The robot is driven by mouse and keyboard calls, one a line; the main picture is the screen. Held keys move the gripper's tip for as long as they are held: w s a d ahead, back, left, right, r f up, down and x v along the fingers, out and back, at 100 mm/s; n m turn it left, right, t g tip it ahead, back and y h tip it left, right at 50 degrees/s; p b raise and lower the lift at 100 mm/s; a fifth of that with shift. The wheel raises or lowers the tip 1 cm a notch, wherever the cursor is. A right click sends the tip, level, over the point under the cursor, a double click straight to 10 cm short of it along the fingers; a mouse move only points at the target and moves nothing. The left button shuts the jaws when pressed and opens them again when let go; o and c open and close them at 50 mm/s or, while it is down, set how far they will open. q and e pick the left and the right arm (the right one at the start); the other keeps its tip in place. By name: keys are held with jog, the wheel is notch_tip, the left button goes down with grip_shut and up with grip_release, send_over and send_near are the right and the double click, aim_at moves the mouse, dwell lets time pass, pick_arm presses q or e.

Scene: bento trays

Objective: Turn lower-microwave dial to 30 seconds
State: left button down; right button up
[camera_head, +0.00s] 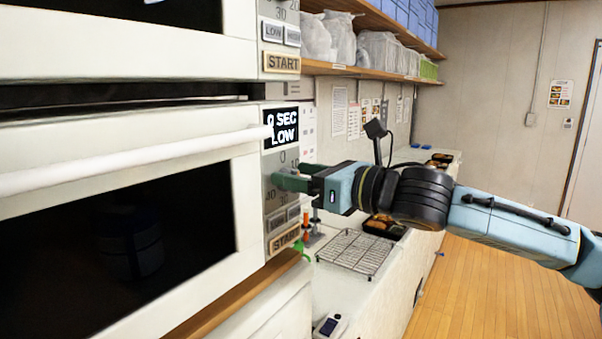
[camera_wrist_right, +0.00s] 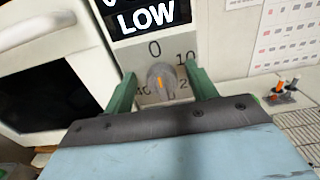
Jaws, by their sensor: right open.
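The lower microwave (camera_head: 246,200) stands at the left, with its display (camera_head: 282,128) reading "0 SEC LOW". My right gripper (camera_head: 284,177) reaches the control panel from the right and hides the dial in the head view. In the right wrist view the gripper's green fingers (camera_wrist_right: 161,84) are open, one on each side of the dial, with gaps between. I cannot tell how deep they reach. My left gripper is not in view.
The START button (camera_head: 284,239) is below the dial. The upper microwave (camera_head: 130,38) is directly above. A wire rack (camera_head: 355,251) and a black food tray (camera_head: 384,226) lie on the counter beyond. A shelf (camera_head: 365,73) with bags runs overhead. The wooden floor (camera_head: 480,290) is clear.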

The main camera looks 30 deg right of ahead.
jog(key=c, duration=1)
